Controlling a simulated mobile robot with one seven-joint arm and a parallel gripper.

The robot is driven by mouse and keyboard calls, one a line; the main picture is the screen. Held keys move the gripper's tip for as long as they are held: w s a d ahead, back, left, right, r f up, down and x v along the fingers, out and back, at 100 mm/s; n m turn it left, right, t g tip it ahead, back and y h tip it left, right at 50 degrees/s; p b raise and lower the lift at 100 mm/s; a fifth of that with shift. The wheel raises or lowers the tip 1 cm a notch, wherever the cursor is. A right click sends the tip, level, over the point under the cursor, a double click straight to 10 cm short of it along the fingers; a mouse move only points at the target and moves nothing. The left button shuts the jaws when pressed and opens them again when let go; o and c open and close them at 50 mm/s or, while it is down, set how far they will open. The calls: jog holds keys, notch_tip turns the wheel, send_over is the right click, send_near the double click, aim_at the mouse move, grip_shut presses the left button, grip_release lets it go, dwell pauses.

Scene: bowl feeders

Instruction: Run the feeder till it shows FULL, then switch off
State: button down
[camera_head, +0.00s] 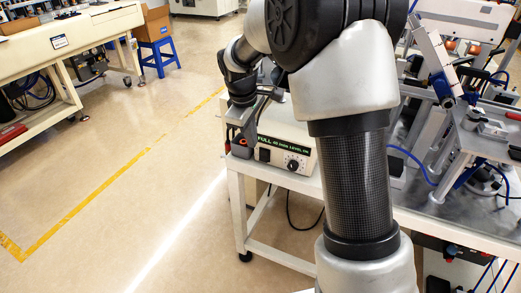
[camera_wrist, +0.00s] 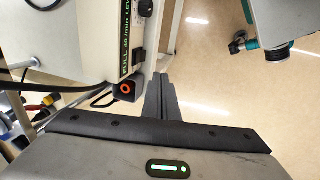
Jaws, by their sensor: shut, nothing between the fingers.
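The feeder's control box (camera_head: 303,156) is cream-white and stands at the left front corner of the workbench. Its dark display strip (camera_head: 285,143) has green text starting with FULL; it also shows in the wrist view (camera_wrist: 126,48). Below the strip are a round black knob (camera_head: 293,165) and a black switch (camera_head: 264,155). A dark block with an orange-red ring (camera_wrist: 126,89) sits beside the box. My gripper (camera_wrist: 160,78) is shut and empty, its fingertips just beside the block and switch, apparently apart from them. My arm hides the feeder bowl.
The workbench (camera_head: 310,185) carries fixtures and blue hoses at right. Another bench (camera_head: 70,45) and a blue stool (camera_head: 157,55) stand at upper left. The floor between, with a yellow line (camera_head: 110,180), is clear. A black cable hangs below the box.

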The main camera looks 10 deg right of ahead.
aim_at(260, 155)
jog(key=shift+w+d+f+b, duration=0.35)
jog(key=shift+w+d+f, duration=0.35)
jog(key=shift+f, duration=1.2)
jog(key=shift+w+d+f+b, duration=0.4)
jog(key=shift+w+f, duration=0.55)
jog(key=shift+f, duration=0.9)
jog(key=shift+w+d+f+b, duration=0.25)
jog(key=shift+w+d+f, duration=0.5)
jog(key=shift+f, duration=1.15)
jog(key=shift+w+f+b, duration=0.1)
jog(key=shift+f+b, duration=0.35)
jog(key=shift+b, duration=0.4)
jog(key=shift+d+r+t+h, duration=0.1)
jog(key=shift+r+t+h, duration=0.2)
